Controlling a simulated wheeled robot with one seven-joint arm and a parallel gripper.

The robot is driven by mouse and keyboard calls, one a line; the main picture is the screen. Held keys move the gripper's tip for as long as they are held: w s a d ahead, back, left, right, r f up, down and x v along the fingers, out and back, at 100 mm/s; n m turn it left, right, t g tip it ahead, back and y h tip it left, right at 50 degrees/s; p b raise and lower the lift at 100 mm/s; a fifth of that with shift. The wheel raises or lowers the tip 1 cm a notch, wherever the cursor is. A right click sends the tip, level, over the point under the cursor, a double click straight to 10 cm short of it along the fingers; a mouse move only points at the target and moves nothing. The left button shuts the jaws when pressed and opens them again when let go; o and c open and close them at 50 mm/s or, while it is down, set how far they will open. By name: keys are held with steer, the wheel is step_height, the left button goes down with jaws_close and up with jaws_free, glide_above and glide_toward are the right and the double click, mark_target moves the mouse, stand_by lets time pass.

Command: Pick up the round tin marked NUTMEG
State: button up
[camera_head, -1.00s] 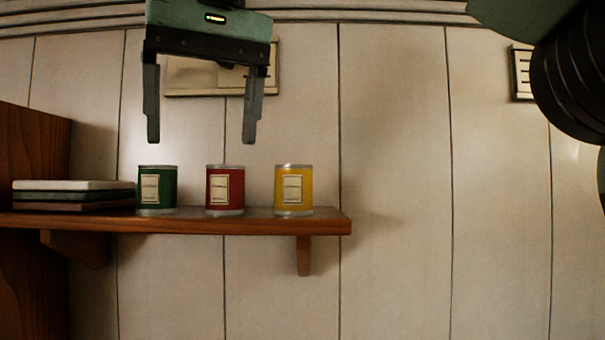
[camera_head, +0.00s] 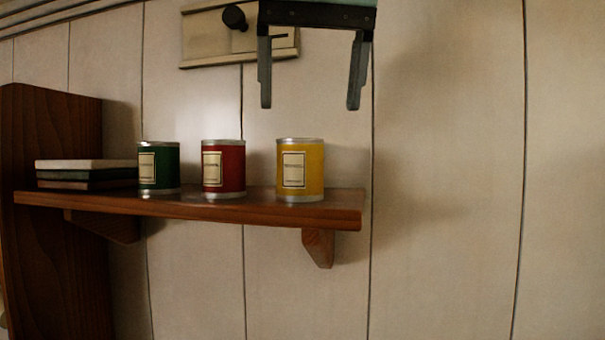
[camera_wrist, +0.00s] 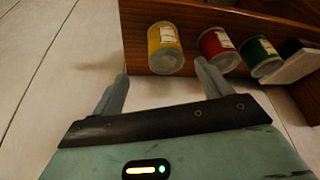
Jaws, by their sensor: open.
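Three round tins stand upright in a row on a wooden shelf (camera_head: 180,209): a green tin (camera_head: 159,171), a red tin (camera_head: 223,170) and a yellow tin (camera_head: 301,170). Each has a pale label whose small print I cannot read, so I cannot tell which is marked NUTMEG. All three also show in the wrist view: yellow (camera_wrist: 163,47), red (camera_wrist: 217,48), green (camera_wrist: 259,55). My gripper (camera_head: 310,107) is open and empty, fingers pointing down, above the yellow tin and slightly right of it in the head view. No tin is between the fingers.
A stack of flat books (camera_head: 85,181) lies left of the green tin. A tall wooden side panel (camera_head: 55,230) stands at the shelf's left. A pale wall plate with a dark knob (camera_head: 235,17) is behind, above the tins. The wall right of the shelf is bare.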

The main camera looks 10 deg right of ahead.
mark_target(300, 168)
steer(key=x, duration=0.5)
steer(key=shift+p, duration=0.35)
steer(key=shift+w+a+f+p, duration=0.2)
steer(key=shift+w+f+p, duration=0.1)
steer(key=shift+f+p, duration=0.2)
steer(key=x, duration=0.1)
steer(key=p+x, duration=0.1)
steer(key=x, duration=0.1)
steer(key=shift+w+a+p, duration=0.25)
steer(key=shift+a+p, duration=0.05)
steer(key=shift+p, duration=0.1)
steer(key=shift+w+f, duration=0.15)
steer(key=shift+f, duration=0.35)
steer(key=c, duration=1.1)
